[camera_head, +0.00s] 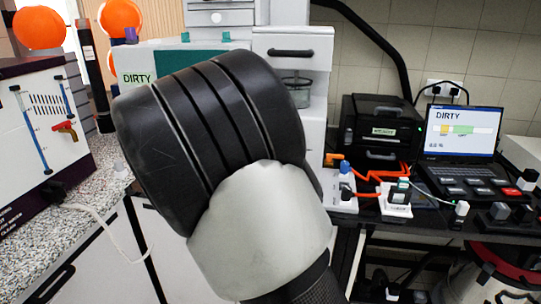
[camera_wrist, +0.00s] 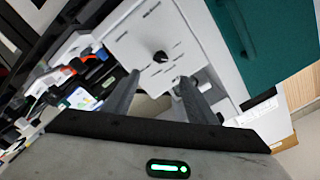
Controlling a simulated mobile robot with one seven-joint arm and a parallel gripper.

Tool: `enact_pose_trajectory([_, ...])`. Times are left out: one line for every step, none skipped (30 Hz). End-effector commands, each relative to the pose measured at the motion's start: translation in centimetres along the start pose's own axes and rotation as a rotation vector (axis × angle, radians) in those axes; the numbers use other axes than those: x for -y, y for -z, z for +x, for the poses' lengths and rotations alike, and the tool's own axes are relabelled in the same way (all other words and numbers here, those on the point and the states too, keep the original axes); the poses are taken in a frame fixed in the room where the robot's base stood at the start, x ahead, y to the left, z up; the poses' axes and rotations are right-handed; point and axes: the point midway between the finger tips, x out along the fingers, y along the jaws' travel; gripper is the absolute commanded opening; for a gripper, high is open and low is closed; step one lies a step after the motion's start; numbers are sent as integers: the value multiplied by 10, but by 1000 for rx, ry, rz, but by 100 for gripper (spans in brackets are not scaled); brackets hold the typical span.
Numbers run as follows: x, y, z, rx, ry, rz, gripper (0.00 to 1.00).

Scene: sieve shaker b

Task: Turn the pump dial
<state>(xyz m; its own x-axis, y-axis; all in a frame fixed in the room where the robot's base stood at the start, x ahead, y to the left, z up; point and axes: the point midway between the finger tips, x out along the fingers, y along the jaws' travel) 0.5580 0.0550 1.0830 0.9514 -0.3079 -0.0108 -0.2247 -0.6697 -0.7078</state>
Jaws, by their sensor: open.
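In the wrist view, a black dial (camera_wrist: 160,57) sits on a white panel (camera_wrist: 137,42) with small dark print that is too small to read. My gripper (camera_wrist: 158,76) is open, with its two grey fingers apart and pointing toward the panel. The dial shows just beyond the fingertips, roughly between them. Nothing is between the fingers. I cannot tell how far the fingertips are from the panel. In the head view my arm's black and white links fill the middle and hide the gripper and the dial.
A white machine with a teal front and DIRTY label (camera_head: 137,78) stands behind my arm. A laptop (camera_head: 463,135), black box (camera_head: 380,131) and orange cables (camera_head: 375,176) lie right. A speckled counter (camera_head: 105,190) and white panel with blue tubes (camera_head: 30,125) are left.

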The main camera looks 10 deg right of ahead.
Motion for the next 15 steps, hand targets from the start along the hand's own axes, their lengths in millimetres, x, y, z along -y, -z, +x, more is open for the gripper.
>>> enact_pose_trajectory([0,0,2,-9,6,-2,52])
enact_pose_trajectory([1,1,4,-12,7,-1,52])
enact_pose_trajectory([1,1,7,-13,7,-1,52])
enact_pose_trajectory([1,2,11,-13,7,0,52])
enact_pose_trajectory([1,2,15,-14,7,1,52])
enact_pose_trajectory([1,2,22,-14,7,0,52])
enact_pose_trajectory([1,2,27,-13,6,-1,52])
enact_pose_trajectory([1,3,33,-14,6,-2,52])
enact_pose_trajectory([1,2,42,-13,7,-2,52])
enact_pose_trajectory([1,2,48,-13,6,-3,52])
enact_pose_trajectory([1,3,56,-14,7,-3,52])
enact_pose_trajectory([1,3,64,-12,6,-3,52])
enact_pose_trajectory([1,2,71,-12,7,-2,52])
enact_pose_trajectory([1,2,78,-12,7,-2,52])
enact_pose_trajectory([1,3,86,-13,6,-4,52])
